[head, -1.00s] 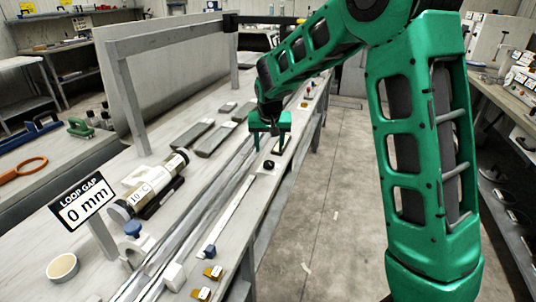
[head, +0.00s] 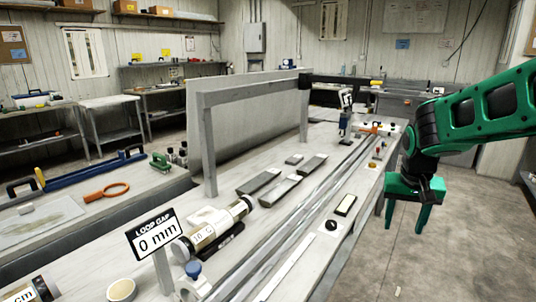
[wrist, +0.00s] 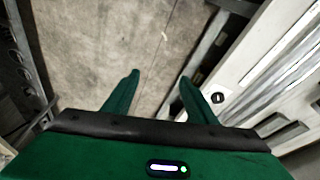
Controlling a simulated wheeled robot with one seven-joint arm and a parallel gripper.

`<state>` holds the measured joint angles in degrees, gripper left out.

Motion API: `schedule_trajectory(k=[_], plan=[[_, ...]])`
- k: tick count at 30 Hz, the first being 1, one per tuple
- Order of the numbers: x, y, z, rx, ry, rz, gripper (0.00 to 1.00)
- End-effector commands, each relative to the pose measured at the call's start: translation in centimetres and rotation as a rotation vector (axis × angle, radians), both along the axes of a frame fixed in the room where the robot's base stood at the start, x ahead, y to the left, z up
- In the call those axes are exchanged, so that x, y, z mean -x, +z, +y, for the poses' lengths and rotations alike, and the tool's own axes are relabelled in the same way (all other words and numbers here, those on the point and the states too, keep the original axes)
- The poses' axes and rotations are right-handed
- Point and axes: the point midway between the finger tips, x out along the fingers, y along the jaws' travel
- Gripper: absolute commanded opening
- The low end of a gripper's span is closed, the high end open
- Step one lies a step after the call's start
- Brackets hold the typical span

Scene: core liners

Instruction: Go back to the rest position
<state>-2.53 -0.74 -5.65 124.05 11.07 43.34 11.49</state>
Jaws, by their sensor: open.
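My gripper (head: 407,216) is open and empty in the head view, its two green fingers pointing down. It hangs over the floor, just right of the long workbench's edge. In the wrist view my gripper's fingers (wrist: 158,85) are spread apart, with only bare floor between and beyond them. The workbench (head: 226,190) runs from the front into the back of the head view. A small round black knob (head: 331,225) sits near its right edge; the wrist view shows it right of the fingers (wrist: 217,98).
A grey frame (head: 207,150) stands on the bench by an upright panel. Several dark slabs (head: 280,189) lie mid-bench.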

Motion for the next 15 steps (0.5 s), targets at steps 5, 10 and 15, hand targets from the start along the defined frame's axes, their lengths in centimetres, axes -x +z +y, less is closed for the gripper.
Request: schedule_trajectory(k=[5,10,15], plan=[[9.9,0.8,-3.6,-0.036,-0.066,0.068,0.52],[18.8,0.3,-4.8,-0.089,-0.113,0.130,0.52],[25.3,-0.6,-4.3,-0.143,-0.141,0.172,0.52]])
